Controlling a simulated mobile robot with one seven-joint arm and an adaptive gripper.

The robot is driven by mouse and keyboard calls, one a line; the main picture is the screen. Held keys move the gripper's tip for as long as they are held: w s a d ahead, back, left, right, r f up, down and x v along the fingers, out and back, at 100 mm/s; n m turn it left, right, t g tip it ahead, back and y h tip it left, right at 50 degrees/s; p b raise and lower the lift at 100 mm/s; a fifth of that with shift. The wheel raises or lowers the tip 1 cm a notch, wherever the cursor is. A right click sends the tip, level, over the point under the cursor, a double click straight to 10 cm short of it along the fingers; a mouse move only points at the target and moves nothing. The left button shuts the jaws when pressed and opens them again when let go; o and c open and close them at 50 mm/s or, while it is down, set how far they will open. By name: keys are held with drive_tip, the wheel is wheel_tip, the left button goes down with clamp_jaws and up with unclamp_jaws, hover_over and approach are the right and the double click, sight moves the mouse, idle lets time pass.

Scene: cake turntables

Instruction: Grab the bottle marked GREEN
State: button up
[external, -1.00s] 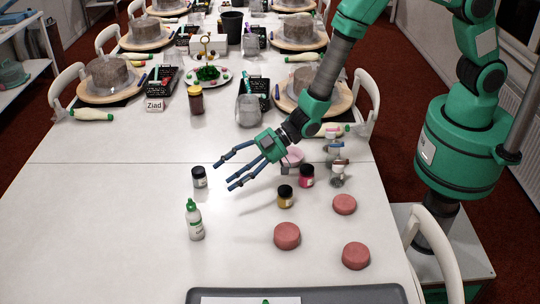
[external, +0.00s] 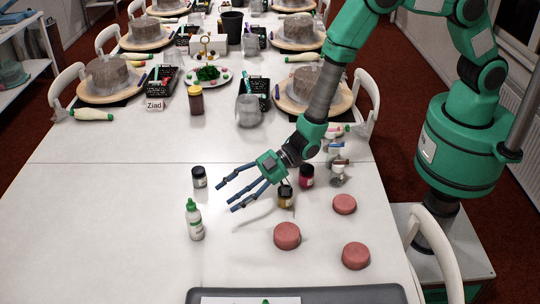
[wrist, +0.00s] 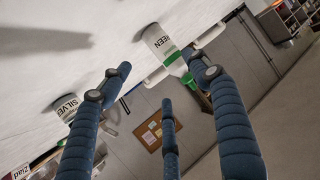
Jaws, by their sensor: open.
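The GREEN bottle (external: 195,222) is white with a green nozzle cap and stands upright on the white table in the external view. In the wrist view its label reads GREEN (wrist: 163,46), and its green cap is partly covered by a fingertip. My gripper (external: 227,198) is open and empty, its three blue fingers spread and pointing left. Its fingertips are above and to the right of the bottle in the external view, apart from it as far as I can tell. The fingers also show in the wrist view (wrist: 160,76).
A SILVER jar (external: 199,177) stands beyond the bottle and also shows in the wrist view (wrist: 68,106). Pink discs (external: 287,236) lie to the right. The table left of the bottle is clear.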

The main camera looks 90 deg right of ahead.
sight(198, 219)
drive_tip(key=shift+b+x, duration=0.3)
drive_tip(key=shift+x, duration=3.5)
drive_tip(key=shift+w+a, duration=0.1)
drive_tip(key=shift+b+x, duration=0.35)
drive_tip(key=shift+x, duration=2.15)
drive_tip(key=shift+r, duration=0.15)
drive_tip(key=c, duration=1)
